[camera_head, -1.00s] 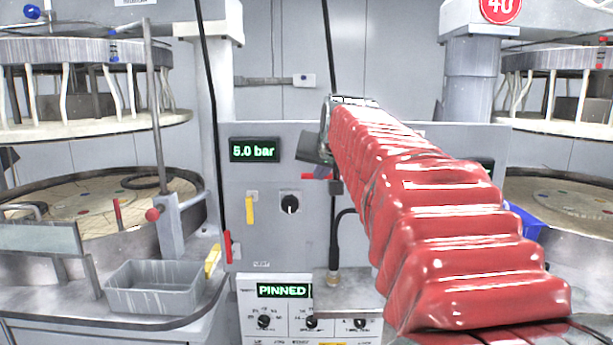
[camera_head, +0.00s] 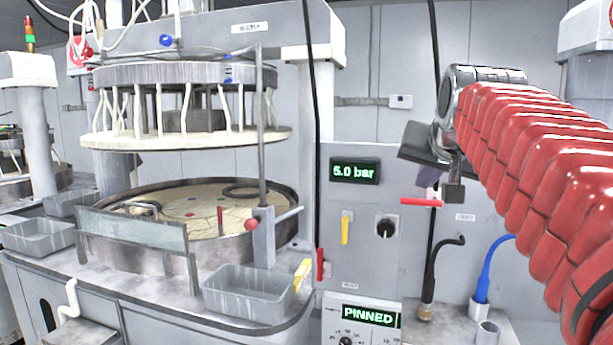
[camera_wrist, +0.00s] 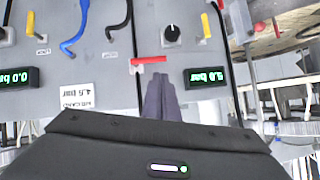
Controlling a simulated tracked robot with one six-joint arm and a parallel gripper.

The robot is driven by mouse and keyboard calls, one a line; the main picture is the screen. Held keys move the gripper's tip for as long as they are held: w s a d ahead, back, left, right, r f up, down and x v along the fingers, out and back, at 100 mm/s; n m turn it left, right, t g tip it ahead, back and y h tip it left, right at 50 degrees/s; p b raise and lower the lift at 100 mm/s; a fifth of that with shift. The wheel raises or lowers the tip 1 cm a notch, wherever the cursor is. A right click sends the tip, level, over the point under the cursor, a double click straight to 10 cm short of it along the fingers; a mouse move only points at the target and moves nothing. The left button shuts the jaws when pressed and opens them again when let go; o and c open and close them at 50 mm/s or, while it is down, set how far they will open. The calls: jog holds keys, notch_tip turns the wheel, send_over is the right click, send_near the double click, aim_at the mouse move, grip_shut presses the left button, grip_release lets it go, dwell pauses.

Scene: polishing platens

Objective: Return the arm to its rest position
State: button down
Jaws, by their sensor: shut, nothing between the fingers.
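My arm in its red ribbed sleeve (camera_head: 540,150) reaches from the lower right of the head view toward the grey control panel (camera_head: 375,270). My gripper (camera_head: 430,180) hangs at its end in front of that panel, partly hidden by its dark wrist plate. In the wrist view, where the scene appears upside down, the dark fingers (camera_wrist: 160,92) are together with nothing between them. They point toward a red lever (camera_wrist: 150,59) on the panel, which also shows in the head view (camera_head: 421,202). I cannot tell how far the fingertips are from it.
A polishing machine with a round platen (camera_head: 190,215) stands on the left. A grey bin (camera_head: 250,292) sits on its front ledge. Displays read 5.0 bar (camera_head: 354,171) and PINNED (camera_head: 370,316).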

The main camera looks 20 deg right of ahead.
jog(key=s+a+f+n+g+y, duration=0.1)
jog(key=s+a+f+n+g, duration=0.2)
jog(key=f, duration=0.7)
jog(key=s+a+f+y, duration=0.15)
jog(key=a+f, duration=0.35)
jog(key=f, duration=0.5)
jog(key=s+a+f+n+g+y, duration=0.2)
jog(key=s+a+f+n, duration=0.3)
jog(key=s+a+f, duration=0.8)
jog(key=shift+s+a+f, duration=0.25)
jog(key=shift+a+f, duration=0.85)
jog(key=shift+a, duration=0.1)
jog(key=shift+y, duration=0.25)
